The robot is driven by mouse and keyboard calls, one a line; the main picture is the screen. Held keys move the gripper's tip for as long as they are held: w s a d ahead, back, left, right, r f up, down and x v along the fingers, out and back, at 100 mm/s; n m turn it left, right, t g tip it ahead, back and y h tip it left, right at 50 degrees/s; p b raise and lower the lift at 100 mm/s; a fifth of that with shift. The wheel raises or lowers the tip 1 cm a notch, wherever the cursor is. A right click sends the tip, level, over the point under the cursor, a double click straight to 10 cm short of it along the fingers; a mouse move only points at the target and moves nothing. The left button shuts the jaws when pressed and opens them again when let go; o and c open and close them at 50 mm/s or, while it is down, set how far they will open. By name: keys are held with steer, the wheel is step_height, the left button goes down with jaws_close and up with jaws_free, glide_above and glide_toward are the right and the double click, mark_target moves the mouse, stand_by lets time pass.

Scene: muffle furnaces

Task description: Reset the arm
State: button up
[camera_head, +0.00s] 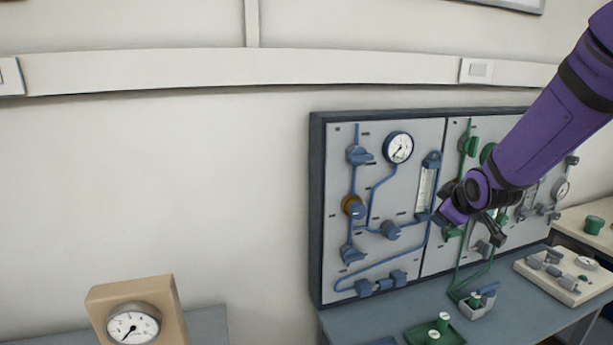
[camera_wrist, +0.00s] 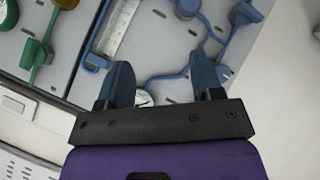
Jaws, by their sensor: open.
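My purple arm comes in from the upper right in the head view. My gripper (camera_head: 438,218) is at its end, in front of the middle of the wall panel (camera_head: 403,268), and its fingers are hard to make out there. In the wrist view my gripper (camera_wrist: 164,72) shows two dark fingers set apart with nothing held between them. Behind the fingers, the panel (camera_wrist: 170,35) with blue tubes and a flow gauge (camera_wrist: 118,22) shows at a slant. I cannot tell how far the fingers are from it.
The panel carries valves and a round gauge (camera_head: 398,147). On the bench (camera_head: 530,315) below are a green tray (camera_head: 415,334), a small grey box (camera_head: 477,306) and a pale block with fittings (camera_head: 562,279). A tan gauge box (camera_head: 165,294) stands at lower left. The wall between is bare.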

steer(key=s+a+r+m+g, duration=0.1)
steer(key=s+r+m, duration=0.3)
steer(key=s, duration=1.2)
steer(key=s+a+r+m+g, duration=0.1)
steer(key=s+r+m+g, duration=0.2)
steer(key=s, duration=1.4)
step_height(320, 180, up, 5)
steer(key=shift+m+g, duration=0.4)
steer(key=shift+m, duration=0.6)
steer(key=shift+a, duration=0.1)
